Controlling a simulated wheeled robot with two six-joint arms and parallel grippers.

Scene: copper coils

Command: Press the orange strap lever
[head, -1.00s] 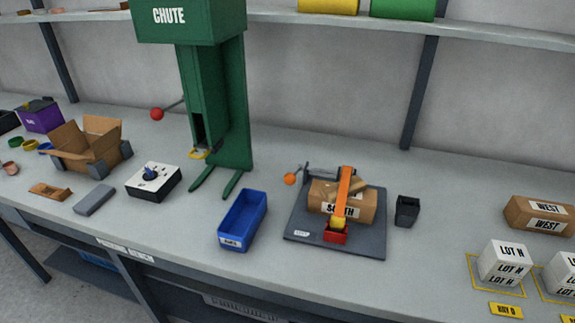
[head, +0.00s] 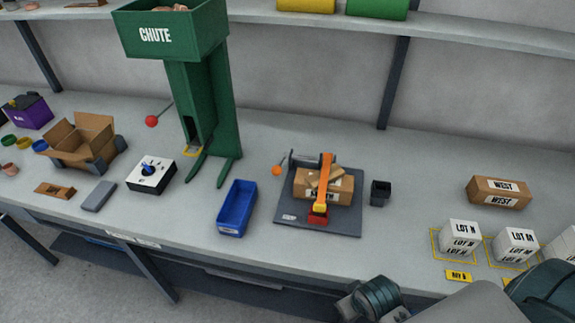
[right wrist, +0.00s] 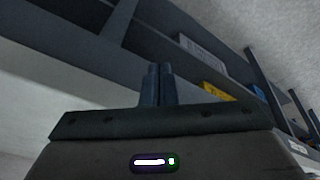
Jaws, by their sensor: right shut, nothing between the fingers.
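The strapping station is a dark grey plate (head: 340,226) on the bench. A brown box (head: 340,189) sits on it with an orange strap (head: 324,176) across its top, ending at a red and yellow buckle (head: 319,213) at the front. A thin lever with an orange ball knob (head: 277,170) sticks out at the plate's back left. My right gripper (right wrist: 158,72) is shut and empty in the right wrist view, below the bench and well away from the lever. The head view shows my right arm at the bottom right, not its fingertips. My left gripper is not in view.
A blue bin (head: 237,208) stands left of the plate, and a small black cup (head: 380,192) right of it. The green chute (head: 205,110) has a red-knobbed lever (head: 152,121). White lot boxes (head: 460,237) stand at right. The bench front before the plate is clear.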

